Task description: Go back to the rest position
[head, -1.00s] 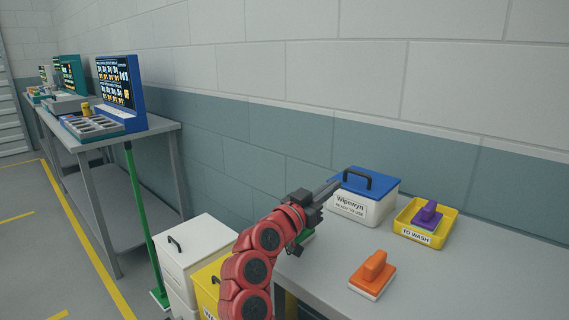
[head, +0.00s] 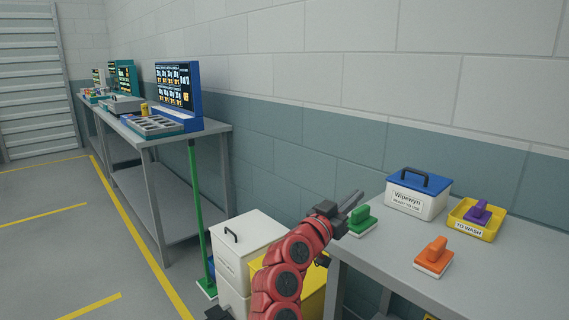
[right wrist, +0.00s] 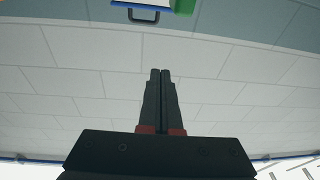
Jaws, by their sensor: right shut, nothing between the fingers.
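My right gripper (head: 355,199) is at the end of the red arm, in front of the wall. In the picture it lies just above and left of a green-handled block (head: 361,221) on the grey table. Its fingers are together and empty, as the right wrist view (right wrist: 160,75) also shows. A small dark part (head: 218,313) at the bottom edge of the head view looks like the tip of my left gripper. It is too cut off to show its jaws.
The grey table (head: 389,250) holds a blue-lidded white box (head: 416,203), a yellow tray (head: 486,232) with a purple-handled block, and an orange-handled block (head: 434,258). White (head: 247,240) and yellow bins stand beside it. Floor at left is clear.

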